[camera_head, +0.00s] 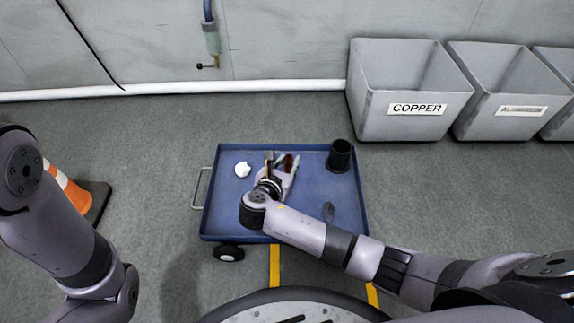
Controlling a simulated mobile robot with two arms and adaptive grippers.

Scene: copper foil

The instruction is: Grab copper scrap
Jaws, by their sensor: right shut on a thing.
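My right gripper (280,163) is over the middle of the blue cart (225,215), reaching toward its far side. It is shut on a small reddish-brown piece (289,162), which looks like the copper scrap. The gripper's own parts cover much of this piece, so its full shape is hidden. A grey bin (370,115) labelled COPPER stands on the floor at the back right, and its visible inside looks empty. My left arm comes in at the left edge, but its gripper is outside the view.
On the cart are a white crumpled piece (242,169), a black cylinder (340,155) and a small dark grey piece (328,210). More grey bins (515,121) stand right of the copper bin. An orange and white cone (72,193) stands at the left.

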